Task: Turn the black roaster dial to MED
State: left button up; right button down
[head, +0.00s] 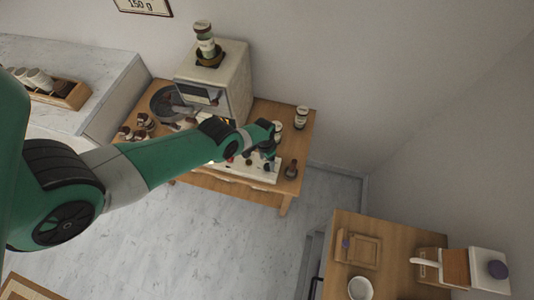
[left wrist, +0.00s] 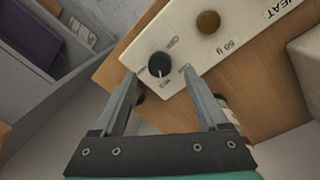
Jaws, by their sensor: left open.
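The black dial (left wrist: 159,65) sits on the cream roaster panel (left wrist: 185,30) in the left wrist view. A short white mark on the dial points toward the bottom of the picture. Small labels stand around it, too small to read surely. My left gripper (left wrist: 158,75) is open, with one fingertip at each side of the dial. I cannot tell whether the fingers touch it. In the head view the left gripper (head: 268,142) is over the right part of the roaster panel (head: 262,172), and the arm hides part of the panel. My right gripper is not in view.
A brown knob (left wrist: 208,22) sits beside the dial, near "50 g" and "HEAT" lettering. The cream roaster (head: 228,75) stands behind my arm with stacked jars (head: 204,38) on top. Jars (head: 301,112) and a small brown item (head: 291,168) stand at the right of the wooden table.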

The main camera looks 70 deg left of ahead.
aim_at(266, 165)
pick_arm(q)
notch_tip(266, 165, up, 8)
jog(key=p, duration=0.5)
jog(key=shift+a+f+p, duration=0.25)
jog(key=shift+p, duration=0.05)
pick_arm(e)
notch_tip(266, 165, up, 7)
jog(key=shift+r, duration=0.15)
